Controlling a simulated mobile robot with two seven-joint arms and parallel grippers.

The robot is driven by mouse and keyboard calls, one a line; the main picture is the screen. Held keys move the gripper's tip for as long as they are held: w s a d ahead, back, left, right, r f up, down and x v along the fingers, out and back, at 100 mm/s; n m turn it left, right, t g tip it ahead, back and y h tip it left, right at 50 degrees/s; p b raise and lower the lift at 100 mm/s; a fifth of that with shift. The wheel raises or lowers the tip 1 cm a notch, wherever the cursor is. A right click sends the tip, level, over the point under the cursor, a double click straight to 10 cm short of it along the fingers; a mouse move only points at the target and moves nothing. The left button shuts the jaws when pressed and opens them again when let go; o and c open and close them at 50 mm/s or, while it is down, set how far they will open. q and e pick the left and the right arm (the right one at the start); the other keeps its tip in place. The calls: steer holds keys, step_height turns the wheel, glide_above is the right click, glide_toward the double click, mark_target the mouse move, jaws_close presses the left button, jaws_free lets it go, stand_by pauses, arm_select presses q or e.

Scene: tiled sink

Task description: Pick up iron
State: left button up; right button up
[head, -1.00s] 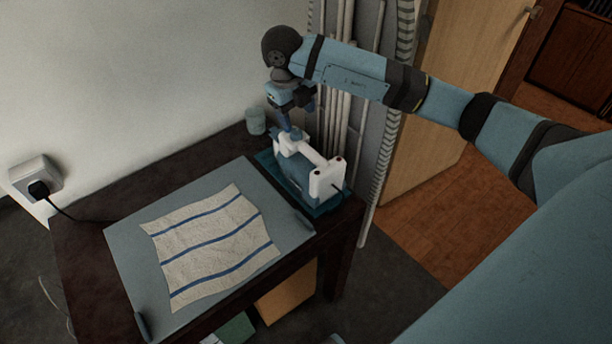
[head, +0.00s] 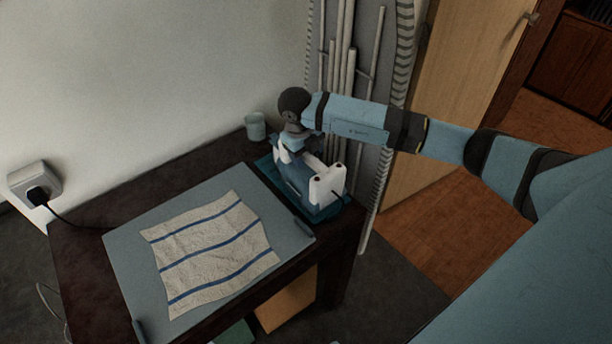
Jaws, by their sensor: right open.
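The iron (head: 326,186), white and blue, sits on a teal tray (head: 328,214) at the back right of the dark table. My right arm comes in from the right. My right gripper (head: 303,153) is open, low at the far part of the iron by its handle. The wrist and the iron hide much of the fingers, so I cannot tell whether they touch the handle. My left gripper is not in view.
A striped cloth (head: 215,250) lies on a grey board (head: 130,243) left of the iron. A small cup (head: 255,126) stands near the wall. Pipes (head: 345,75) rise close behind the iron. A plug sits in a wall socket (head: 36,183).

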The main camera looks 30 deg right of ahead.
steer(key=shift+d+f, duration=0.1)
steer(key=shift+f, duration=0.35)
steer(key=c, duration=1)
steer(key=shift+r, duration=0.15)
steer(key=shift+c, duration=0.4)
steer(key=shift+w, duration=0.1)
